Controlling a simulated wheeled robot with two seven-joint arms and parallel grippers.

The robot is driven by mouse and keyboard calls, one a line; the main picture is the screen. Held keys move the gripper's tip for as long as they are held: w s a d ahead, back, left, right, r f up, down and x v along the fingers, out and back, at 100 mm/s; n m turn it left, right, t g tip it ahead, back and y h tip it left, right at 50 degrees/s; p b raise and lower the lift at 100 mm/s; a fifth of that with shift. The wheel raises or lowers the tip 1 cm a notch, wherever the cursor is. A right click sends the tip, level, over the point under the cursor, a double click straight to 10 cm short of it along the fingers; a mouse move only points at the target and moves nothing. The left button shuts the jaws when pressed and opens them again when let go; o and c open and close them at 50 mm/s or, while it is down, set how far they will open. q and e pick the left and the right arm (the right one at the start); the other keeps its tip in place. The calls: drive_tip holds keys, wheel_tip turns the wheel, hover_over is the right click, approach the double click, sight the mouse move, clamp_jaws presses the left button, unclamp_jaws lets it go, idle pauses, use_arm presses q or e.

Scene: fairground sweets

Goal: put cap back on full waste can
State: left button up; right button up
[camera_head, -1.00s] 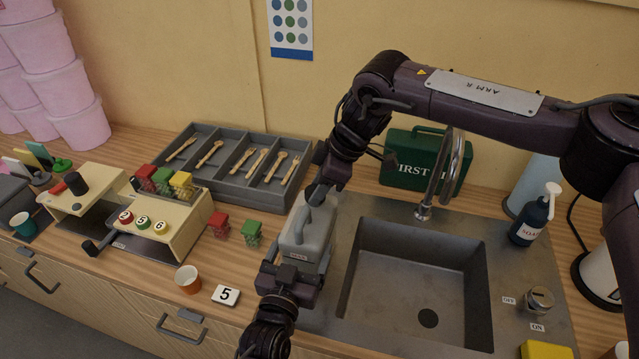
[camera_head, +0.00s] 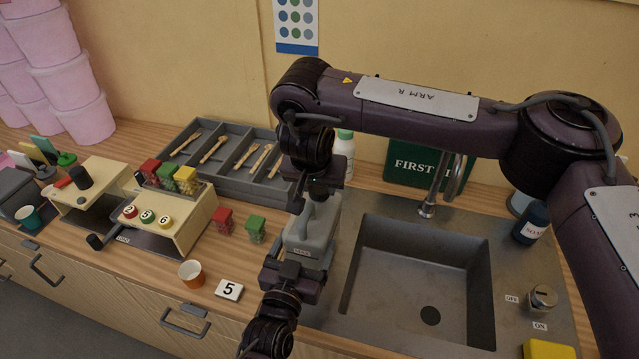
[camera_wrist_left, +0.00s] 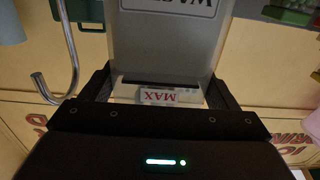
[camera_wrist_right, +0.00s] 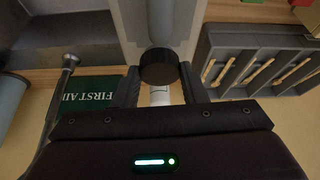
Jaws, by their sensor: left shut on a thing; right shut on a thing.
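The grey waste can (camera_head: 311,238) stands on the counter at the left edge of the sink. My left gripper (camera_head: 296,272) is shut on its body from the front. The left wrist view shows the can (camera_wrist_left: 170,50) between the fingers, with a red MAX label (camera_wrist_left: 160,96) beside a dark band. My right gripper (camera_head: 318,188) is above the top of the can. In the right wrist view it is shut on a black round cap (camera_wrist_right: 160,66), close to the can's grey handle (camera_wrist_right: 161,22). Whether the cap touches the can's opening is hidden.
The sink (camera_head: 415,280) lies right of the can. A white bottle (camera_head: 344,152) and a green first-aid box (camera_head: 411,162) stand behind. The cutlery tray (camera_head: 222,183), red and green small boxes (camera_head: 223,221), and an orange cup (camera_head: 191,273) are to the left.

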drive_tip(key=o, duration=0.9)
drive_tip(key=shift+w+r, duration=0.1)
drive_tip(key=shift+r, duration=2.15)
drive_tip(key=shift+c, duration=0.2)
